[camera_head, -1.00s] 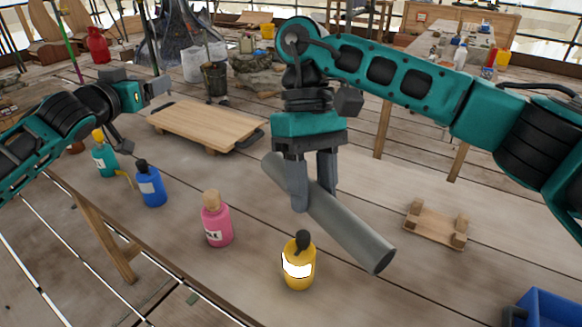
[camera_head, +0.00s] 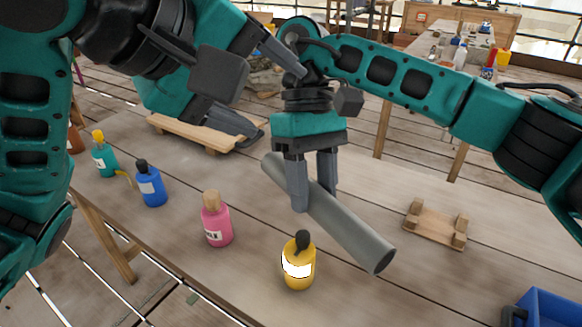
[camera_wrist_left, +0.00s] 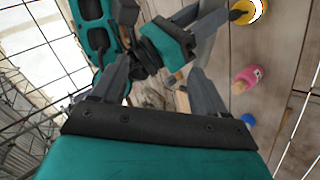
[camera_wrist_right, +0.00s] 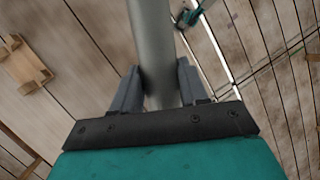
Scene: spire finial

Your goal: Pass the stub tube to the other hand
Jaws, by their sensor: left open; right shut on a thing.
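The stub tube (camera_head: 345,232) is a plain grey cylinder in the head view, slanting from upper left down to lower right above the table. My right gripper (camera_head: 313,202) points down and is shut on it, nearer its far end. In the right wrist view the tube (camera_wrist_right: 152,45) runs up between the fingers (camera_wrist_right: 158,90). My left gripper (camera_head: 275,100) is open and empty, up and to the left of the tube, beside my right wrist.
Yellow (camera_head: 298,265), pink (camera_head: 217,222), blue (camera_head: 151,187) and teal (camera_head: 104,158) bottles stand along the table's near edge. A wooden board (camera_head: 190,132) is partly hidden behind my left arm.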

